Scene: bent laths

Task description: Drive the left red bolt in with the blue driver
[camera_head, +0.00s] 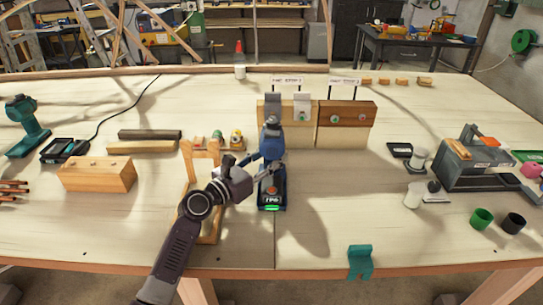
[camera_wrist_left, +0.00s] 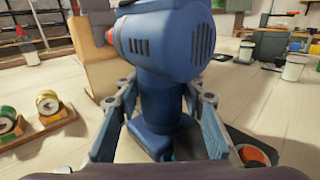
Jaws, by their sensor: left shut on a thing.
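The blue driver (camera_head: 270,143) is upright in my left gripper (camera_head: 262,165), near the table's centre. In the left wrist view the blue driver (camera_wrist_left: 165,45) fills the middle, with a red ring at its nose. The left gripper's fingers (camera_wrist_left: 162,105) are closed on both sides of its handle. A dark dock (camera_head: 271,196) with a green light lies just below; I cannot tell whether the driver's foot touches it. Two labelled wooden boards (camera_head: 333,137) stand behind, with green round spots on their faces. I cannot make out the left red bolt; the driver and gripper cover part of that area. My right gripper is not in view.
A wooden frame (camera_head: 205,154) stands left of the dock, beside my left arm. A wooden block (camera_head: 97,175) and a teal driver (camera_head: 24,128) are farther left. A grey toolbox (camera_head: 468,178) and cups (camera_head: 481,219) are at the right. The table right of the dock is mostly clear.

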